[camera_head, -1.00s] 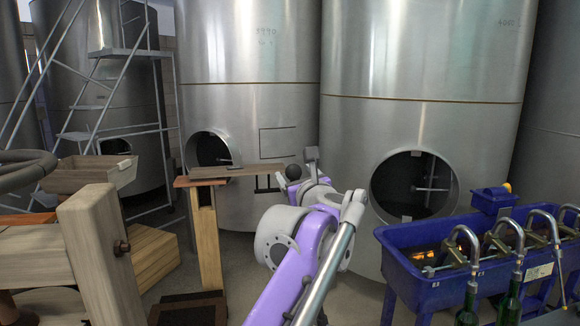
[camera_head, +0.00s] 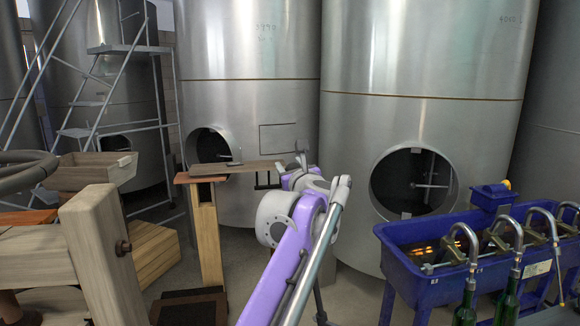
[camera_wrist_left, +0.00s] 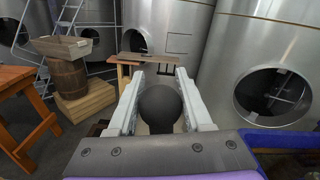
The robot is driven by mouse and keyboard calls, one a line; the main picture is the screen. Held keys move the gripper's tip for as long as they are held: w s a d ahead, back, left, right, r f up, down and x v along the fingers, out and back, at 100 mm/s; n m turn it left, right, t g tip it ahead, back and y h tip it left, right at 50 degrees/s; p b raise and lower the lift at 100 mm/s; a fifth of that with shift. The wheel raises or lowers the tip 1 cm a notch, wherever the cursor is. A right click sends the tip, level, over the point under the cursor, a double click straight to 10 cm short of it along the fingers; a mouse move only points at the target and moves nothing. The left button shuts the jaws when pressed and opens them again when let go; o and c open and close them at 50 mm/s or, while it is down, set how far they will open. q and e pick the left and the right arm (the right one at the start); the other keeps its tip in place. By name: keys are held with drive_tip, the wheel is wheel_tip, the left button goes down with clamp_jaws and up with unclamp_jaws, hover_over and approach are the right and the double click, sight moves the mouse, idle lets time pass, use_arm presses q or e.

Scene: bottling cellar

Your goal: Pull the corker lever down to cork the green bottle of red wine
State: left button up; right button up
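My left gripper (camera_head: 301,160) is at the far end of my purple and grey arm in the middle of the head view. In the left wrist view its two pale fingers (camera_wrist_left: 160,100) stand apart, one on each side of a round black knob (camera_wrist_left: 160,108), which looks like the lever's end. Any gap between fingers and knob is very small, and I cannot tell if they touch. My arm hides the knob and most of the corker in the head view. No bottle shows in the corker. My right gripper is out of view.
A blue filling trough (camera_head: 440,284) with curved spouts and green bottles (camera_head: 466,308) stands at the right. A wooden post stand (camera_head: 208,240) is left of my arm. A wooden press frame (camera_head: 100,255) fills the lower left. Steel tanks (camera_head: 420,60) stand behind.

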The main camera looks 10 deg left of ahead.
use_arm(q)
clamp_jaws()
idle(0.9)
